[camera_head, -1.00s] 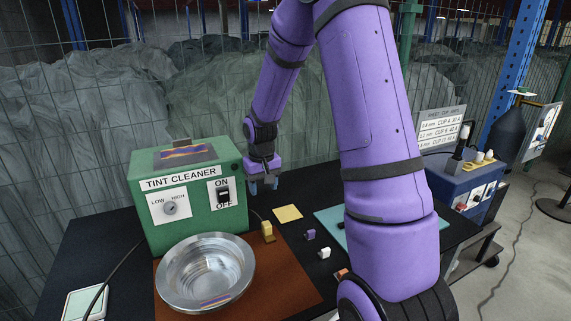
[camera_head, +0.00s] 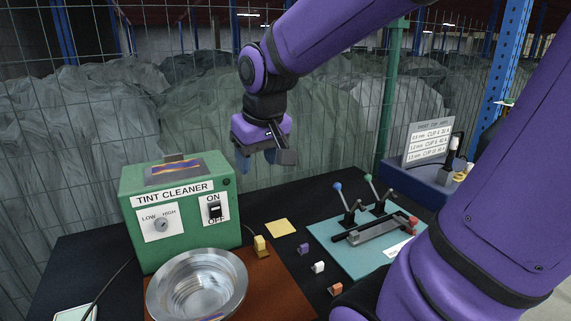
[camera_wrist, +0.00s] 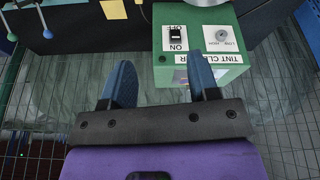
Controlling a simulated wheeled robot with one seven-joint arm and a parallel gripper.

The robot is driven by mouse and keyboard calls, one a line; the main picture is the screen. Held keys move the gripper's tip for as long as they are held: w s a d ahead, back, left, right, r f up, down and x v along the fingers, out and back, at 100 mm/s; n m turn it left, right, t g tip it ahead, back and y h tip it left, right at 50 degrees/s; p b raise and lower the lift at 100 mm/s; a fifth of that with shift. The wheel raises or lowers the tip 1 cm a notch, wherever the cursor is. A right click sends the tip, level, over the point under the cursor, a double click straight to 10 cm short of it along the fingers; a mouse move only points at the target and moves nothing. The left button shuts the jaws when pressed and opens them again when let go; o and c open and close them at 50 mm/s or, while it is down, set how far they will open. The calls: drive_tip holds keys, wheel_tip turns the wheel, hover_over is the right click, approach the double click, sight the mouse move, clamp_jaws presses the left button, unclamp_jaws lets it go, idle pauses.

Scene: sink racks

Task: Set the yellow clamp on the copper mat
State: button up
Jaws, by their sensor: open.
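The yellow clamp (camera_head: 261,246) is a small yellow block standing at the back right corner of the copper-brown mat (camera_head: 270,280). I cannot tell whether its whole base is on the mat. My gripper (camera_head: 257,160) is raised well above the table, behind and right of the green machine, with the clamp below and nearer. It is empty, and its two blue fingers are apart in the wrist view (camera_wrist: 163,82).
A steel bowl (camera_head: 197,284) covers much of the mat, in front of the green TINT CLEANER machine (camera_head: 180,210). A flat yellow square (camera_head: 281,228) and purple (camera_head: 303,249), white (camera_head: 318,267) and orange (camera_head: 335,289) pieces lie rightward. A teal board (camera_head: 345,262) carries levers.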

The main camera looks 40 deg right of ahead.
drive_tip(key=s+a+r+n+t, duration=0.1)
drive_tip(key=s+a+r, duration=0.2)
drive_tip(key=s, duration=0.8)
drive_tip(key=shift+t+y, duration=0.3)
drive_tip(key=shift+y, duration=0.1)
